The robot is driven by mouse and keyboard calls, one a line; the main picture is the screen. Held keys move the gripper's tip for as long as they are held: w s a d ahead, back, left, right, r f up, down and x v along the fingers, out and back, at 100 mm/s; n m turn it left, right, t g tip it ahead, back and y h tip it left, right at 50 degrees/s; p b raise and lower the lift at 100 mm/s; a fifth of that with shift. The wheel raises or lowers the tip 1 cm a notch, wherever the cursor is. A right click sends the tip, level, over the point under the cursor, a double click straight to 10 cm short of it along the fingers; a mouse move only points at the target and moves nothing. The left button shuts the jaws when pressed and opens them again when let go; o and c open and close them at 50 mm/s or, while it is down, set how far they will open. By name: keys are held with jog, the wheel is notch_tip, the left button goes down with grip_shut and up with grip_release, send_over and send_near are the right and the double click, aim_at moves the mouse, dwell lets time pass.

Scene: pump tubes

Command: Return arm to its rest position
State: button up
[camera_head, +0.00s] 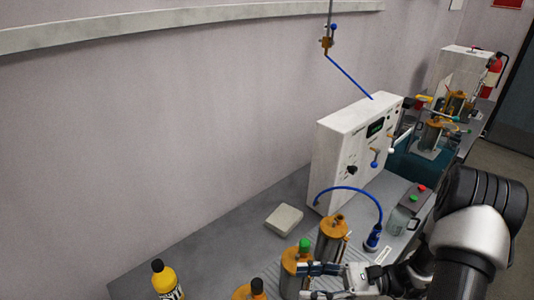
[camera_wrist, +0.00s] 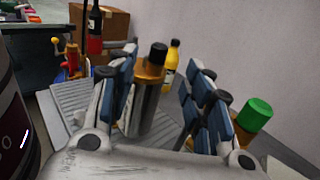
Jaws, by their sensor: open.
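My gripper (camera_head: 318,281) is low in the head view, beside the metal canister with the green cap (camera_head: 304,245). In the wrist view my gripper (camera_wrist: 163,85) is open, its blue-padded fingers spread apart. A metal canister with an orange top and black cap (camera_wrist: 150,80) shows between the fingers; I cannot tell how far beyond them it stands. The green-capped canister (camera_wrist: 248,118) is just right of the right finger, its lower part hidden. Nothing appears gripped. My dark and silver arm reaches in from the lower right of the head view.
A white pump box (camera_head: 345,150) with blue tubes stands on the grey bench (camera_head: 215,237) against the wall. Another orange-topped canister (camera_head: 333,238), a yellow bottle (camera_head: 165,278) and a pale flat block (camera_head: 284,219) are nearby. A cardboard box (camera_wrist: 115,32) shows behind. The bench's left part is mostly clear.

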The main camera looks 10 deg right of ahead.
jog(key=s+a+r+n+g+h, duration=0.55)
jog(key=s+r+n+h, duration=0.2)
jog(key=n, duration=0.25)
jog(key=s+d+r+n+t+h, duration=0.4)
jog(key=r+n+t+h, duration=0.3)
jog(key=r+n+h, duration=0.2)
jog(key=shift+r+n+h, duration=0.4)
jog(key=shift+r+h, duration=0.05)
jog(key=shift+h, duration=0.2)
jog(key=shift+d, duration=0.1)
dwell(0.6)
